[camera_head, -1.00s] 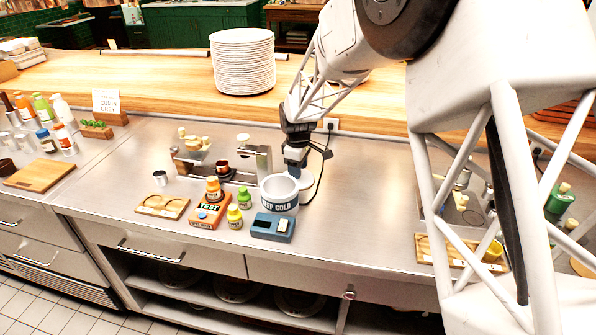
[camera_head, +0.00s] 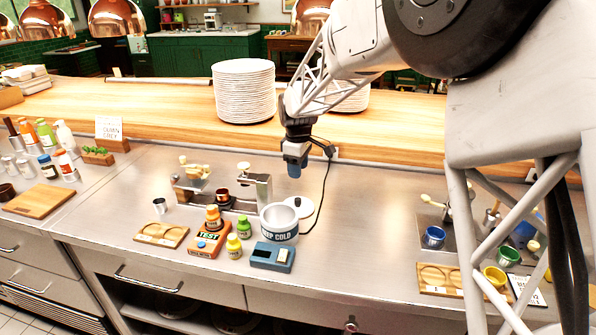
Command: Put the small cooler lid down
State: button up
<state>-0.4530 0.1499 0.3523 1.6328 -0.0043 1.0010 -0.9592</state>
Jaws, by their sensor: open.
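The small cooler (camera_head: 279,226) is a white round tub with a "KEEP COLD" band. It stands upright and open on the steel counter. Its white round lid (camera_head: 303,209) lies on the counter just behind and right of the cooler, partly hidden by the cooler's rim. My gripper (camera_head: 294,172) points down above the lid, clear of it, open and empty. Its fingertips are small in this view.
Left of the cooler are an orange TEST box (camera_head: 210,242) and small yellow and green bottles (camera_head: 244,226). A blue device (camera_head: 272,256) lies in front. A metal stand (camera_head: 255,184) is behind. The counter to the right (camera_head: 370,225) is clear.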

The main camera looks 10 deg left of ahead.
dwell(0.8)
jog(key=s+d+r+m+t, duration=0.1)
jog(key=s+d+r+m, duration=0.35)
jog(key=s+d, duration=0.5)
jog(key=s+d+r+m, duration=0.3)
jog(key=s+d+r, duration=0.35)
jog(key=d, duration=0.55)
jog(key=s+d+f+m, duration=0.1)
jog(key=s+d+m, duration=0.3)
jog(key=s, duration=0.9)
jog(key=s+d+f+m+t, duration=0.1)
jog(key=s+d+m, duration=0.4)
jog(key=s+d, duration=0.5)
jog(key=s+f, duration=0.1)
jog(key=s, duration=0.3)
jog(key=shift+s+d+t, duration=0.15)
jog(key=shift+s+t, duration=0.05)
jog(key=shift+t, duration=0.1)
